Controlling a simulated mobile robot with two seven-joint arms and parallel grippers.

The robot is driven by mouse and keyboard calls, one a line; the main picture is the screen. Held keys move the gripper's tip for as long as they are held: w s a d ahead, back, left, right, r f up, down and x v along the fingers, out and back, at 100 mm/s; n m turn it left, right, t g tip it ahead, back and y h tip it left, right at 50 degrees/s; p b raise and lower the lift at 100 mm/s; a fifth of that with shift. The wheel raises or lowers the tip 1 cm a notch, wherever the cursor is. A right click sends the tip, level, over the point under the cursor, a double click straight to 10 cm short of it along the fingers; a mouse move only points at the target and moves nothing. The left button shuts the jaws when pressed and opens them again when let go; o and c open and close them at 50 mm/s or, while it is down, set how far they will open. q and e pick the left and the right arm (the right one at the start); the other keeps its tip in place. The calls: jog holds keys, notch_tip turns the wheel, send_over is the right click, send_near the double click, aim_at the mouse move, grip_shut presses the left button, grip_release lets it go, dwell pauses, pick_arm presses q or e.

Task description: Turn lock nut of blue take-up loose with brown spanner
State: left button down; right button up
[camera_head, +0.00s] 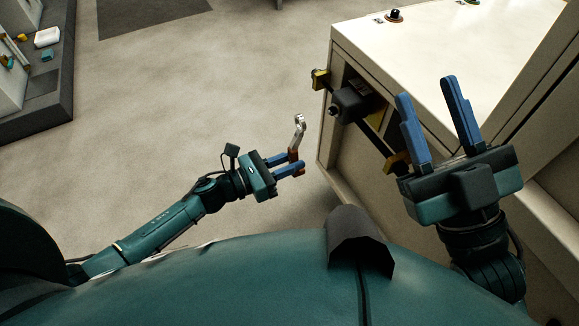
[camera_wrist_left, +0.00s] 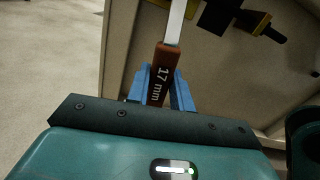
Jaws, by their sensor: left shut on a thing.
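My left gripper (camera_head: 288,165) is shut on the brown spanner (camera_head: 298,140), which points up with its bright open head clear of everything. In the left wrist view the brown handle (camera_wrist_left: 163,72), marked "17 mm", sits between the blue fingers, and its steel shank runs out of the top of the picture. My right gripper (camera_head: 426,92) is open and empty.
The pale cabinet (camera_head: 430,50) fills the upper right, with a black knob (camera_head: 395,15) on top. My right gripper stands in front of its side and covers part of it. A dark platform (camera_head: 45,95) with small items is far left. Open floor lies between.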

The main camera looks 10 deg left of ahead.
pick_arm(q)
jog(key=shift+r, duration=0.1)
jog(key=shift+w+d, duration=0.2)
jog(key=shift+d, duration=0.15)
jog(key=w+a+r+m+b, duration=0.1)
jog(key=w+a+r+m, duration=0.2)
jog(key=w+r+m, duration=0.3)
jog(key=w+m, duration=0.5)
jog(key=m, duration=0.3)
jog(key=shift+a+r+m+b, duration=0.15)
jog(key=shift+a+m+b, duration=0.05)
jog(key=shift+m+b, duration=0.2)
pick_arm(e)
jog(key=r+n+y, duration=0.2)
jog(key=shift+s+n+y, duration=0.3)
jog(key=shift+n+y, duration=0.1)
jog(key=shift+f+g, duration=0.1)
jog(key=shift+g, duration=0.2)
pick_arm(q)
jog(key=shift+w+d, duration=0.1)
jog(key=shift+d, duration=0.1)
jog(key=shift+w+d, duration=0.2)
jog(key=shift+d, duration=0.1)
